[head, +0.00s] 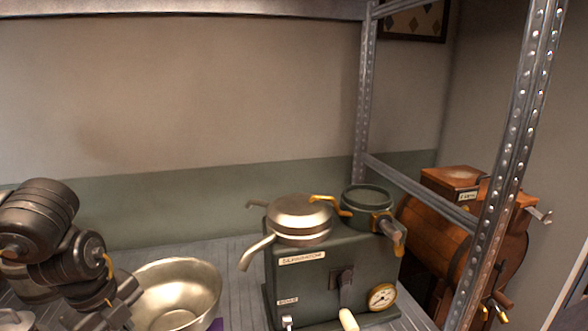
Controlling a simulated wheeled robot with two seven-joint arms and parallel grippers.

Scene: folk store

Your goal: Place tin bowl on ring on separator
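The tin bowl (196,292) is a wide, shiny metal bowl, open upward, at the lower left in the head view. Its lower edge is cut off by the frame. My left gripper (122,302) is at the bowl's left rim. Its fingertips are not clear, so I cannot tell whether it grips the rim. The separator (325,276) is a dark green box machine right of the bowl. On its top sit a round metal vessel with spouts (300,218) and, behind right, a dark green ring (367,198). My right gripper is not in view.
The machine stands on a grey slatted shelf (236,262). Perforated metal posts (507,150) and a crossbar (420,192) bound its right side. A wooden barrel device (440,235) stands beyond them. A small purple patch (217,324) shows by the bowl. Space above the machine is clear.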

